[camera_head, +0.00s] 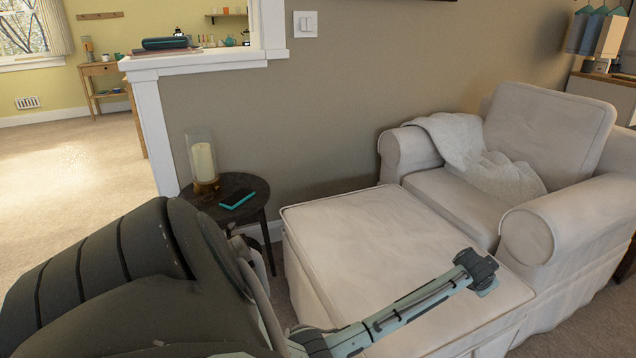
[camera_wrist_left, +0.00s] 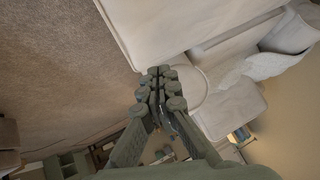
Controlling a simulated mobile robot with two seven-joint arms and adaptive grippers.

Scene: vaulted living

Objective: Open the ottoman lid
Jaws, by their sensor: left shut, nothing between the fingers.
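The ottoman is a cream upholstered box in front of the armchair in the head view. Its lid (camera_head: 370,240) has a piped edge and lies flat and shut. My left arm comes in from the lower left, and its gripper (camera_head: 482,272) reaches across the right part of the lid. The gripper appears above the lid; I cannot tell whether it touches it. In the left wrist view the gripper (camera_wrist_left: 160,76) has its fingers together with nothing between them. My right gripper is not in view.
The cream armchair (camera_head: 550,130) with a pale throw (camera_head: 470,150) stands close behind the ottoman. A small dark round table (camera_head: 257,187) with a candle holder (camera_head: 203,160) and a teal-edged phone-like object (camera_head: 238,199) stands to the left. Open carpet (camera_head: 70,180) lies farther left.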

